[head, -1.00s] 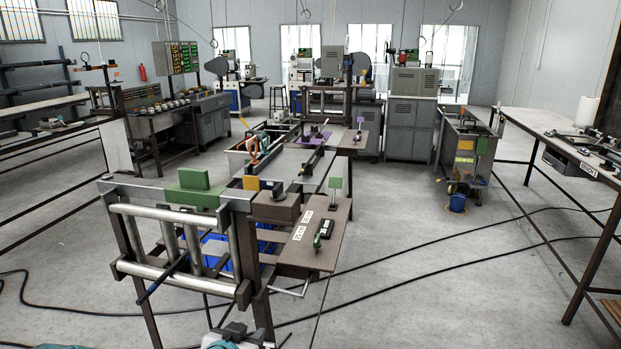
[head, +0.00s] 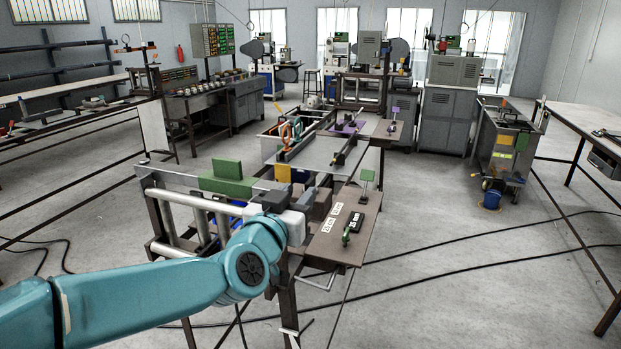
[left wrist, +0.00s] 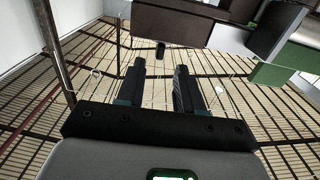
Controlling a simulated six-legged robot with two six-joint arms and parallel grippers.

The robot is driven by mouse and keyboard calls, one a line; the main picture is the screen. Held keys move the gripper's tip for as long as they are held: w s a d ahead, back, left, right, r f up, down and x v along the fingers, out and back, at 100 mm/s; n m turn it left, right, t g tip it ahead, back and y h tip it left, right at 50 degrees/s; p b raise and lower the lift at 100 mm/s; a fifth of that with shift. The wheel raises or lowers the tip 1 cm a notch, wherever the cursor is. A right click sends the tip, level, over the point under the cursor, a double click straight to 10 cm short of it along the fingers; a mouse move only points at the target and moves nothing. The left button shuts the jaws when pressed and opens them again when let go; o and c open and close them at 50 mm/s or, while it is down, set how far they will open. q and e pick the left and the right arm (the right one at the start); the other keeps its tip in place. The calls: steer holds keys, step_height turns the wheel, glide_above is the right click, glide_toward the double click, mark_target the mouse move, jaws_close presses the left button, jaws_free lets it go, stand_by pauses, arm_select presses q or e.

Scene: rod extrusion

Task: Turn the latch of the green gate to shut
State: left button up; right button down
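The green gate station (head: 227,182) shows a green block on a grey bar above a frame with metal rollers. Beside it, a brown shelf (head: 335,250) carries a small green latch handle (head: 346,237), two white labels (head: 334,216) and a dark "35 mm" plate (head: 355,223). My left gripper (head: 288,207) is left of the shelf, by the frame's right end, apart from the latch handle. My forearm hides part of the frame. In the left wrist view, the two dark fingers (left wrist: 160,75) stand apart with nothing between them. My right gripper is not in view.
Behind are a bench with a purple plate (head: 347,128) and grey cabinets. A blue bucket (head: 490,199) stands right. Black cables cross the open floor.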

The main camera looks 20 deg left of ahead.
mark_target(307, 186)
arm_select(q)
steer(key=w+p, duration=0.1)
steer(key=w, duration=0.6)
steer(key=shift+d, duration=0.2)
steer(key=shift+w+f, duration=0.1)
steer(key=shift+w, duration=0.05)
steer(key=shift+c, duration=1)
jaws_close()
